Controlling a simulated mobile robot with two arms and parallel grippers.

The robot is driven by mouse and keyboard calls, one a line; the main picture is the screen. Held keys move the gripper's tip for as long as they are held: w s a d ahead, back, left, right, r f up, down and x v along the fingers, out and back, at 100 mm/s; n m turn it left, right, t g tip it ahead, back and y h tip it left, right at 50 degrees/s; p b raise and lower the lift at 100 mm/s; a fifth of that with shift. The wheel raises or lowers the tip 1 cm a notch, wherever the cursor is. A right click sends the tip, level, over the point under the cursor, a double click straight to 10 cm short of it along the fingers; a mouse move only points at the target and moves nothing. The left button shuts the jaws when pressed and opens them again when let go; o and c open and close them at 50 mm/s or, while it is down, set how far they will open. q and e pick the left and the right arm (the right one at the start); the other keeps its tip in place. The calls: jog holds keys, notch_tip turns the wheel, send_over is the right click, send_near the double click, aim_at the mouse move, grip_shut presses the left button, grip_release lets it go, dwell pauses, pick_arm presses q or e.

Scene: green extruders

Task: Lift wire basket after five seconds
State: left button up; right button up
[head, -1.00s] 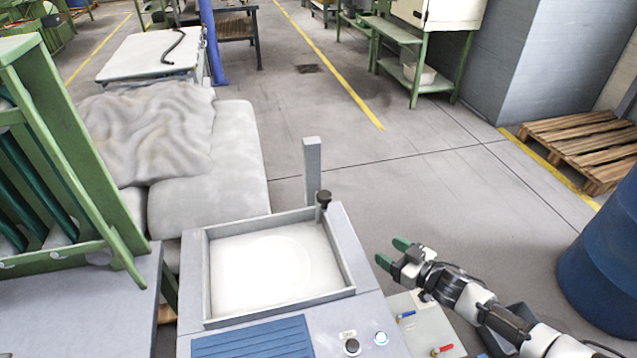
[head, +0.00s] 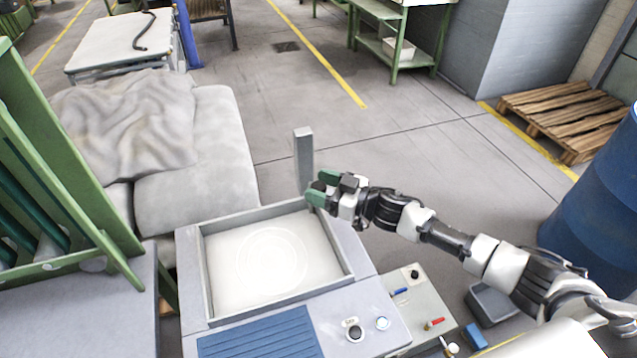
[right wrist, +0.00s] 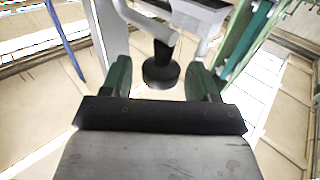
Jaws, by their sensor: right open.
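A square tank (head: 208,285) filled with whitish liquid is set in a grey machine. An upright grey post (head: 304,158) stands at its back corner. I see no wire basket; faint rings show in the liquid. My right gripper (head: 320,187) is at the tank's back right corner, beside the post. Its green fingers are open around a black knob (right wrist: 161,70), which shows between them in the right wrist view. In the head view the gripper mostly hides this knob. I cannot tell whether the fingers touch it. My left gripper is not in view.
A control panel with a black button (head: 355,333) is at the machine's front. A valve box (head: 415,300) stands to its right. A blue barrel (head: 595,195) is at the right edge. A green rack (head: 60,170) and a padded grey block (head: 200,185) are on the left.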

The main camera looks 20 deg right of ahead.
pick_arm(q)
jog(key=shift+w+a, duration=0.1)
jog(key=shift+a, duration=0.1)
pick_arm(e)
jog(key=shift+w+a, duration=0.25)
jog(key=shift+a, duration=0.05)
grip_shut()
pick_arm(q)
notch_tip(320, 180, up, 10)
jog(key=p, duration=1)
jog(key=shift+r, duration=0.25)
pick_arm(e)
notch_tip(320, 180, up, 11)
jog(key=shift+w, duration=0.15)
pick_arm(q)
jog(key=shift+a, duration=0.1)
pick_arm(e)
grip_release()
jog(key=shift+f, duration=0.1)
